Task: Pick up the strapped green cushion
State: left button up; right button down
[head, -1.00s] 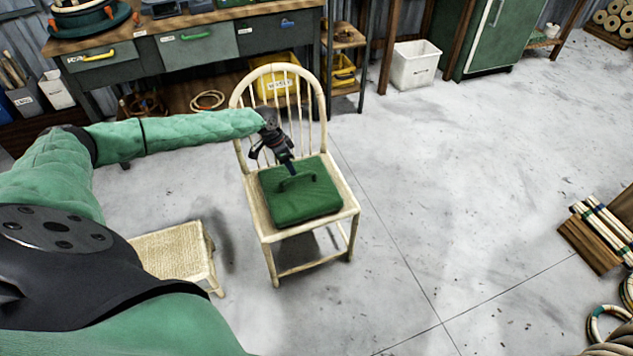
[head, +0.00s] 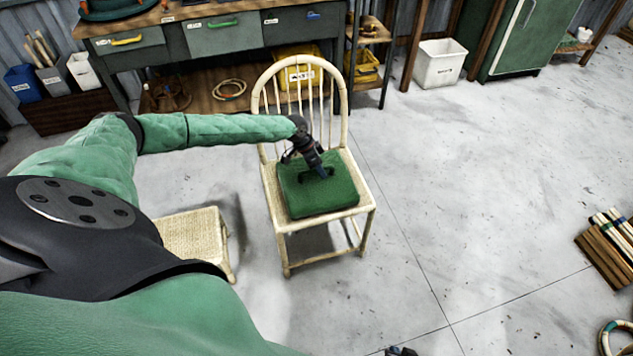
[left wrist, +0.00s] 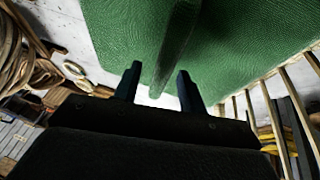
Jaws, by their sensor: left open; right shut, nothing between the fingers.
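The green cushion (head: 318,200) lies flat on the seat of the pale rattan chair (head: 366,192). Its strap (left wrist: 176,45) rises as a loop from the top of the cushion. My left gripper (head: 322,174) is tilted down over the middle of the cushion, at the strap. In the left wrist view its two fingers (left wrist: 157,88) are apart, with the strap showing between them. Whether they touch it I cannot tell. The fingertips hide part of the strap in the head view. My right gripper (head: 402,351) just shows at the bottom edge, shut and empty, away from the chair.
The chair's spindled back (head: 257,110) stands close behind my left gripper. A low woven stool (head: 195,235) is left of the chair. A workbench (head: 222,38) with drawers runs behind. A white bin (head: 440,65) stands back right.

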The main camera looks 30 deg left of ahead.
pick_arm(q)
jog(key=shift+d+f, duration=0.15)
jog(key=shift+f, duration=0.25)
grip_shut()
